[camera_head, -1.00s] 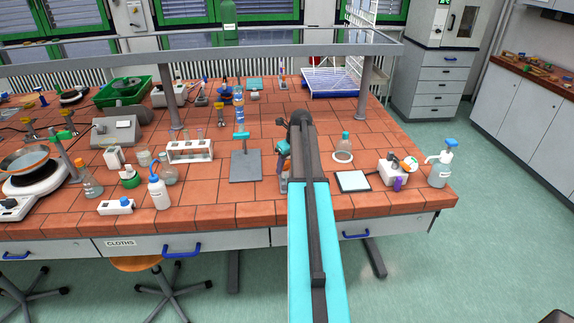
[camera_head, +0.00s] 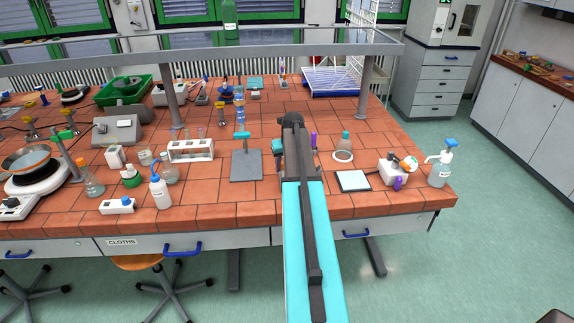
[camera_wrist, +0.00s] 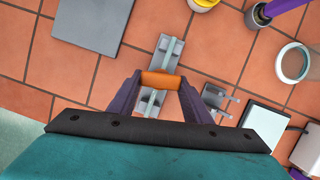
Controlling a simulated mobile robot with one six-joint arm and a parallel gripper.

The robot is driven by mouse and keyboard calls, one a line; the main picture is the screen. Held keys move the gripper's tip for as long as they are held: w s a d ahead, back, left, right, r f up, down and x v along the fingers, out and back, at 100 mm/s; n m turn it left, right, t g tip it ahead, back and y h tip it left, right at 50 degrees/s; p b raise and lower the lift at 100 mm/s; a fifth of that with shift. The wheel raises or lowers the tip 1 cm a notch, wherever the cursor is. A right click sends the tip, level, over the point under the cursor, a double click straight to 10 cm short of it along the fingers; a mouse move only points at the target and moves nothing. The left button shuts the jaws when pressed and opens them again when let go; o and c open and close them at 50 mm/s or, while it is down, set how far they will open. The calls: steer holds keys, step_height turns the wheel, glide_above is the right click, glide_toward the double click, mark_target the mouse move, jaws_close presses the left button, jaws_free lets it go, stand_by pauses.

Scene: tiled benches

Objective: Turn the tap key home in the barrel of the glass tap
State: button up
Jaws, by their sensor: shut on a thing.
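In the wrist view my gripper (camera_wrist: 160,83) has its two purple fingers closed on the ends of an orange bar, which I take to be the handle of the tap key (camera_wrist: 161,80). Directly below it in the picture's line lies a pale glass tube, apparently the glass tap (camera_wrist: 170,50), on a long grey holder (camera_wrist: 160,44). The handle lies across the tube. The key's lower part and the barrel's opening are hidden under the handle, so how deep the key sits cannot be told. In the head view my arm hides the gripper, key and tap.
A small grey pronged stand (camera_wrist: 216,100) is just right of the fingers. A grey plate (camera_wrist: 100,22) is at upper left and a white ring (camera_wrist: 291,63) at right. A pale-topped block (camera_head: 353,181) stands right of my arm. Bare tiles (camera_head: 235,214) show near the front edge.

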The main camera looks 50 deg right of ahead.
steer(key=shift+f+m, duration=0.1)
steer(key=shift+m, duration=0.3)
steer(key=o, duration=1.2)
steer(key=shift+o, duration=0.7)
steer(key=shift+o, duration=1.1)
steer(key=shift+w+d, duration=0.2)
steer(key=shift+w, duration=0.2)
steer(key=shift+n, duration=0.3)
